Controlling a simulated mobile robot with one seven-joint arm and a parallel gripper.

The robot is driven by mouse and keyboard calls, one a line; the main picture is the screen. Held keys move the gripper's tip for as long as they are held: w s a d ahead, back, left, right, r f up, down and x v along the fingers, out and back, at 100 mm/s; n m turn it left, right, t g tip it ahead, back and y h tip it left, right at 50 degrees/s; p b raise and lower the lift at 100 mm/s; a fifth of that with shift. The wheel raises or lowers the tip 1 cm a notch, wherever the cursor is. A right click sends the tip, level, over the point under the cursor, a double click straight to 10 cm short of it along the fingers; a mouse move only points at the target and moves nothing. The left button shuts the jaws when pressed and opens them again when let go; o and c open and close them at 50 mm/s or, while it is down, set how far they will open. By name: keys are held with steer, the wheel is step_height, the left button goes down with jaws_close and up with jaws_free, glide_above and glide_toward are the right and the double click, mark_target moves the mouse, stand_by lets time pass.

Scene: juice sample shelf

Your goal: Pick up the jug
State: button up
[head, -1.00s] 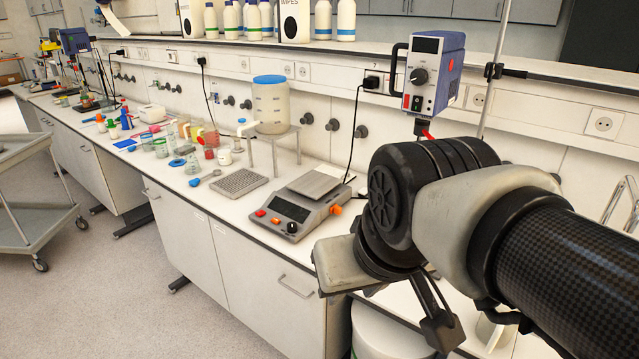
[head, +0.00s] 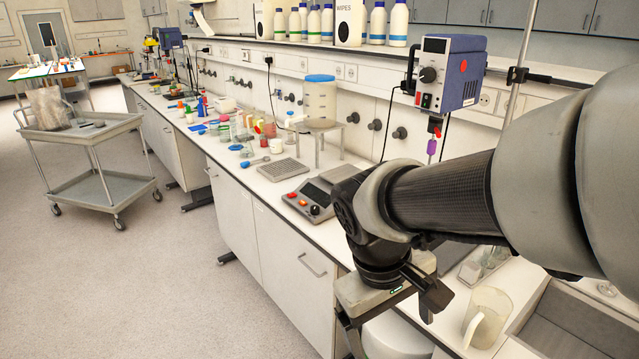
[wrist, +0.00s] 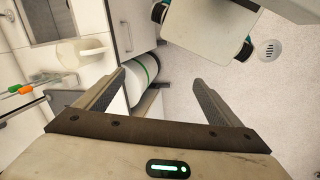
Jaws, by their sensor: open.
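A pale, translucent jug (head: 489,313) with a side handle stands on the bench at the lower right of the head view, beside the sink. It also shows in the wrist view (wrist: 93,49), at the upper left, outside the fingers. My gripper (wrist: 160,88) is open and empty. Its fingers point down past the bench's front edge, with floor and a white bin behind them. In the head view my gripper (head: 385,305) hangs at the bench edge, left of the jug and apart from it. My arm covers part of the bench behind.
A sink (head: 575,325) lies right of the jug. A white bin (head: 397,338) with a green band stands below the bench edge. A balance (head: 312,199) and several lab vessels occupy the bench farther left. A grey cart (head: 90,135) stands on open floor.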

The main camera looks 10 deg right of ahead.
steer(key=d+f+n+g+h+b, duration=0.2)
steer(key=d+f+n+g+h, duration=0.2)
steer(key=d+f+n+h, duration=0.55)
steer(key=n+t+h+b, duration=0.2)
steer(key=n+t+h, duration=0.4)
steer(key=n, duration=0.1)
glide_toward(497, 311)
steer(key=shift+s+d+f+y, duration=0.15)
steer(key=shift+f+y, duration=0.1)
steer(key=shift+f, duration=0.2)
steer(key=shift+w+d+r+p, duration=0.15)
steer(key=shift+w+d, duration=0.05)
steer(key=shift+d, duration=0.7)
steer(key=shift+w+d+r+p, duration=0.1)
steer(key=shift+w+d, duration=0.05)
steer(key=shift+d, duration=0.8)
steer(key=shift+w+d+r+p, duration=0.15)
steer(key=shift+w+d, duration=0.05)
steer(key=shift+d, duration=0.7)
steer(key=c, duration=1.6)
steer(key=shift+r, duration=0.2)
step_height(497, 311, up, 10)
steer(key=p, duration=0.1)
steer(key=shift+f, duration=0.2)
